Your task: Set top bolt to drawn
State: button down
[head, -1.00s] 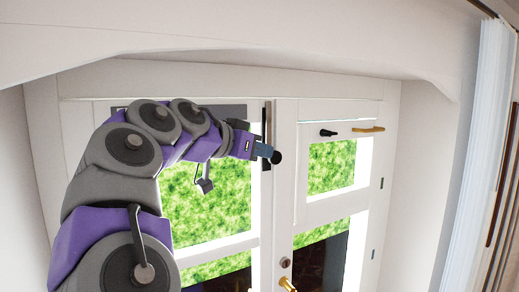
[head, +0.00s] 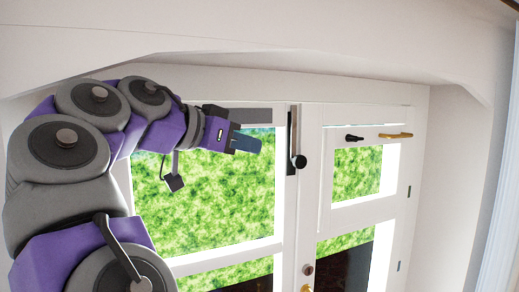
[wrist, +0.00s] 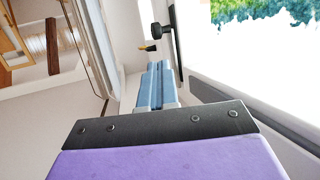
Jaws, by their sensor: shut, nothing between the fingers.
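The top bolt (head: 292,145) is a dark vertical bar with a round black knob (head: 299,161) near its lower end, on the white stile near the meeting line of the double doors. In the wrist view the knob (wrist: 157,30) shows beyond my fingers. My gripper (head: 258,145) has blue-grey fingers, shut and empty, pointing right toward the bolt. A gap shows between the fingertips and the knob. In the wrist view my gripper (wrist: 155,72) reaches forward, with the knob ahead of the tips.
The right door has a black knob-like fitting (head: 354,138) and a brass handle (head: 396,136) near its top. Another brass handle (head: 306,288) sits lower down. A pale curtain (head: 497,235) hangs at the right. A white beam (head: 300,50) runs overhead.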

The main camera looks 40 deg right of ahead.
jog(key=shift+a+r, duration=0.2)
jog(key=shift+a, duration=0.4)
